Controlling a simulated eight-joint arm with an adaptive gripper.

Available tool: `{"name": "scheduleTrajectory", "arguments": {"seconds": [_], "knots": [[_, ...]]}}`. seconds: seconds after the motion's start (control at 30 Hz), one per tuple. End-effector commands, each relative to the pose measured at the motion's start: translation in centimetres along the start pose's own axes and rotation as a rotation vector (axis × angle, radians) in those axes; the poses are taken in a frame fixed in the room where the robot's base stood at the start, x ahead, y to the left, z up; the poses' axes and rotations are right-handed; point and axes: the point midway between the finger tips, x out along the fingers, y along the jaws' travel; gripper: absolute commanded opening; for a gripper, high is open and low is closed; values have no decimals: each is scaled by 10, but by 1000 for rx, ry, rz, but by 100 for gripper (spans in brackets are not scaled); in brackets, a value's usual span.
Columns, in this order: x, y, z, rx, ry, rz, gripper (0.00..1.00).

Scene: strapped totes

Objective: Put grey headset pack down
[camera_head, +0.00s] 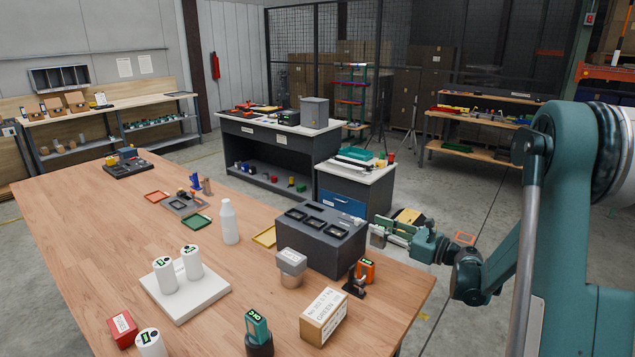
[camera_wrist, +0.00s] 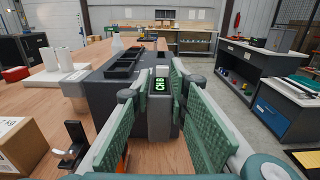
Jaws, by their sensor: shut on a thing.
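The grey headset pack (camera_wrist: 160,104) is upright between my gripper's green pads, its green-lit display facing the wrist camera. It also shows in the head view (camera_head: 378,237), beside the right end of a dark slotted block (camera_head: 318,248). My gripper (camera_head: 388,232) is shut on the pack, past the table's right edge in the head picture. In the wrist view, the block (camera_wrist: 112,88) stands just beyond the pack, with dark recesses in its top. Whether pack and block touch cannot be told.
Near the block, an orange pack (camera_head: 366,268) sits on a black stand and a grey-white piece (camera_head: 292,262) on a round base. A labelled carton (camera_head: 323,317) and a teal pack (camera_head: 257,325) stand nearer. Bare wood table (camera_head: 95,240) lies to the left.

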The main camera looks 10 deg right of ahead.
Motion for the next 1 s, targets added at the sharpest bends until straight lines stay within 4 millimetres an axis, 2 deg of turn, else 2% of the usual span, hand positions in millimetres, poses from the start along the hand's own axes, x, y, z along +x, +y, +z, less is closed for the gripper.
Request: {"name": "scheduleTrajectory", "arguments": {"seconds": [0.37,0.7,1.0], "knots": [[13,4,22,0,0,-67,3],[28,12,59,0,0,-199,3],[33,22,90,0,0,-322,3]]}}
